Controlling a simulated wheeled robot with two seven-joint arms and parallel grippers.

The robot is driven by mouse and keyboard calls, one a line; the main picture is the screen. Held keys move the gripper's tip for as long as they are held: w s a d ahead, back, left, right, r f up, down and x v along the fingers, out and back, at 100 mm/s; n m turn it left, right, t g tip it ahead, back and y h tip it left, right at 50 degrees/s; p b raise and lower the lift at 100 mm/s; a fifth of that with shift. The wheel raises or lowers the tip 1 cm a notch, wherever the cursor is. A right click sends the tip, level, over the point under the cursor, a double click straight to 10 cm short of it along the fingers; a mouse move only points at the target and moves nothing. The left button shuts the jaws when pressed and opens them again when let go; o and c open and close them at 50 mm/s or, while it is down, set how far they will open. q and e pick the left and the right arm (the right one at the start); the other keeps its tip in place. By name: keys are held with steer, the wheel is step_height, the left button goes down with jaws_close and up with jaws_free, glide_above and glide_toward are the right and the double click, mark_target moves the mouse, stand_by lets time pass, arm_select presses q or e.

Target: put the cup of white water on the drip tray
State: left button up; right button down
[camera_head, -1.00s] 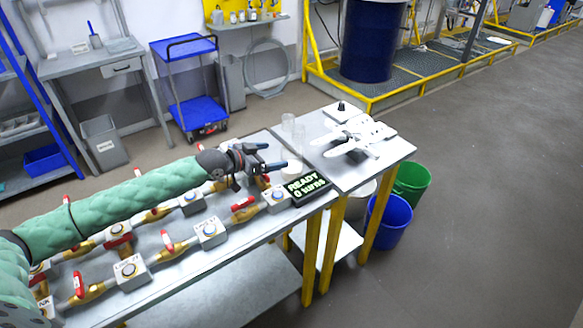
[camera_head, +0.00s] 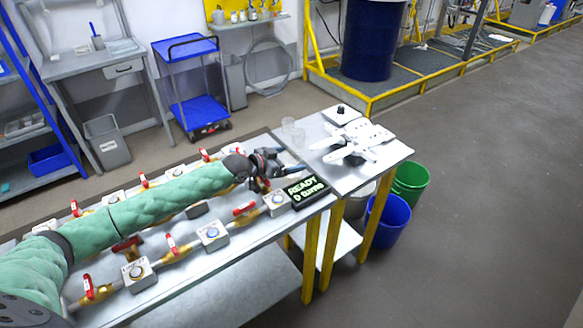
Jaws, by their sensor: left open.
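My left gripper (camera_head: 286,162) is over the far end of the near table, behind the display, with its fingers pointing right and apart. Two clear cups (camera_head: 298,137) stand just beyond it, close together. I cannot make out a cup of white water; the gripper covers the spot where a pale round shape stood. I cannot tell which thing is the drip tray. My right gripper is not in view.
A black display (camera_head: 306,190) reading READY stands at the table edge. Valves with red handles (camera_head: 245,208) line the table. A white forked device (camera_head: 352,140) lies on the right table, near a plate with a dark knob (camera_head: 340,109). Blue (camera_head: 391,216) and green (camera_head: 410,180) buckets stand below.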

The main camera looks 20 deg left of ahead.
arm_select(q)
steer(key=shift+d, duration=0.1)
steer(key=c, duration=1.6)
steer(key=shift+r, duration=0.15)
